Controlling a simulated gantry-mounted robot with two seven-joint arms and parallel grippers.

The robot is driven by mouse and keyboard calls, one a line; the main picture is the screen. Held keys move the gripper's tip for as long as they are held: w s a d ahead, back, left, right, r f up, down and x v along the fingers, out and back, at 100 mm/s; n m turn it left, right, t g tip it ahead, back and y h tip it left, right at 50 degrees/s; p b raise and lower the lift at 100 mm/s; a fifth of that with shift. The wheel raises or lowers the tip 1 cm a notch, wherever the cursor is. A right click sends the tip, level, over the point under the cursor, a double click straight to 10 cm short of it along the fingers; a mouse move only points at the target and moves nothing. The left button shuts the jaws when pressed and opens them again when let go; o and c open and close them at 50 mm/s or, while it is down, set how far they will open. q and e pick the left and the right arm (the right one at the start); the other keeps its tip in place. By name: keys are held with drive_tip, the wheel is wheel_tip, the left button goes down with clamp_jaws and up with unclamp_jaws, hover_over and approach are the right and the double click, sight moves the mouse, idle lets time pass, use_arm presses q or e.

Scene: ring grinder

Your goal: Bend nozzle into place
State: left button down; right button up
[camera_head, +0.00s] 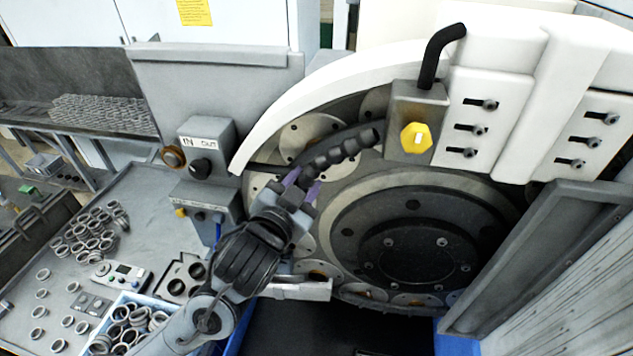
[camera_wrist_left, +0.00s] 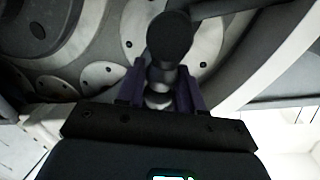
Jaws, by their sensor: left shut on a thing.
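The nozzle (camera_head: 343,148) is a dark, segmented, flexible hose in the head view. It lies in front of the upper left of the grinder's wheel, and its free end points to the upper right. My left gripper (camera_head: 301,188) has its purple fingers on either side of the nozzle's lower left part. In the left wrist view the nozzle (camera_wrist_left: 170,42) stands between the two fingers (camera_wrist_left: 160,90), with its round dark end toward the camera. The gripper is shut on it. My right gripper is not in view.
The large round grinder wheel (camera_head: 415,230) fills the centre right. An IN/OUT switch box (camera_head: 205,150) stands left. Metal rings (camera_head: 88,230) cover the left table.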

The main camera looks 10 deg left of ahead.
use_arm(q)
drive_tip(key=shift+a+m, duration=0.2)
drive_tip(key=shift+m, duration=0.2)
drive_tip(key=c, duration=0.8)
unclamp_jaws()
drive_tip(key=shift+c, duration=0.2)
drive_tip(key=shift+s, duration=0.1)
drive_tip(key=s+a+r+b, duration=0.1)
drive_tip(key=s+b, duration=0.5)
drive_tip(key=s, duration=0.4)
drive_tip(key=shift+s+a+r, duration=0.15)
drive_tip(key=shift+s+r, duration=0.05)
drive_tip(key=shift+r, duration=0.05)
